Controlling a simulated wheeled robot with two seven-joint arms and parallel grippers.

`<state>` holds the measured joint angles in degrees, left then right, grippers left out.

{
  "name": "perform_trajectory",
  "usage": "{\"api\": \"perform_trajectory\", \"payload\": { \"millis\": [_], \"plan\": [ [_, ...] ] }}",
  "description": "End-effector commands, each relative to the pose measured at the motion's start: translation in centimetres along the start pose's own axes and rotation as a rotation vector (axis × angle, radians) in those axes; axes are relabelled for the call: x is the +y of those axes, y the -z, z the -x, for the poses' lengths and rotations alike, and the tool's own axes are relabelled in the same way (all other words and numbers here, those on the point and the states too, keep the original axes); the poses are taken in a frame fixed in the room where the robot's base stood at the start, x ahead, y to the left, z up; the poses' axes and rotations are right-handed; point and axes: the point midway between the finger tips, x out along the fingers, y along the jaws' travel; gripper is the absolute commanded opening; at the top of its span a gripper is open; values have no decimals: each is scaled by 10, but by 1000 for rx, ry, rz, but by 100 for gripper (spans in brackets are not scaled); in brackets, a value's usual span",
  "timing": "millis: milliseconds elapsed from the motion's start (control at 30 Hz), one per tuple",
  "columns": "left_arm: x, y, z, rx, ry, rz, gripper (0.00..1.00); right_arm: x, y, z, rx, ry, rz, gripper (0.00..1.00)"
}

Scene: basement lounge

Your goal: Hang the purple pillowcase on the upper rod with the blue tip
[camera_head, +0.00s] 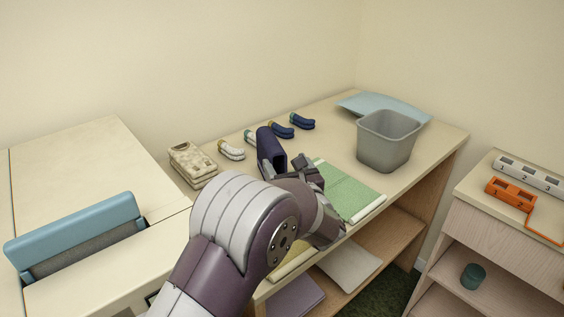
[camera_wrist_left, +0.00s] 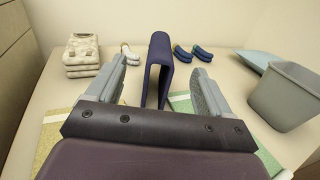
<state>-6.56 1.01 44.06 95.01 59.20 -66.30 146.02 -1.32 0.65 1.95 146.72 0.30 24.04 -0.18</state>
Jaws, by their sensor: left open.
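A purple folded cloth (camera_head: 295,297) lies on the lower shelf under the table, partly hidden by my left arm; I cannot tell if it is the pillowcase. No rod with a blue tip shows. My left gripper (camera_head: 297,168) is over the table, its fingers open. In the left wrist view the gripper (camera_wrist_left: 160,68) has a dark navy-purple upright, folded-over piece (camera_wrist_left: 158,62) between and beyond its fingers, with gaps on both sides. That piece (camera_head: 268,142) stands on the table in the head view. My right gripper is not in view.
A green cloth (camera_head: 345,190) lies beside the gripper. A grey bin (camera_head: 388,140) stands on the right, before a light-blue cloth (camera_head: 385,105). Beige folded cloths (camera_head: 192,163) and small rolled pieces (camera_head: 281,130) lie along the back. A side cabinet (camera_head: 510,225) stands at right.

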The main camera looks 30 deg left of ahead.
Motion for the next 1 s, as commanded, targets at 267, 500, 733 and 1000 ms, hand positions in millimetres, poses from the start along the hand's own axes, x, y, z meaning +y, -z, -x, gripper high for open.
{"api": "perform_trajectory", "payload": {
  "millis": [267,500,733,1000],
  "plan": [
    [3,-48,-9,133,45,-946,81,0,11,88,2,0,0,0],
    [1,-36,-8,150,253,-2143,81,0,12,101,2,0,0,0],
    [-2,-24,-5,31,430,-2930,81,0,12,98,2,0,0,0],
    [-2,-13,-38,-5,460,-3104,81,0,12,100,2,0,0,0]
  ]
}}
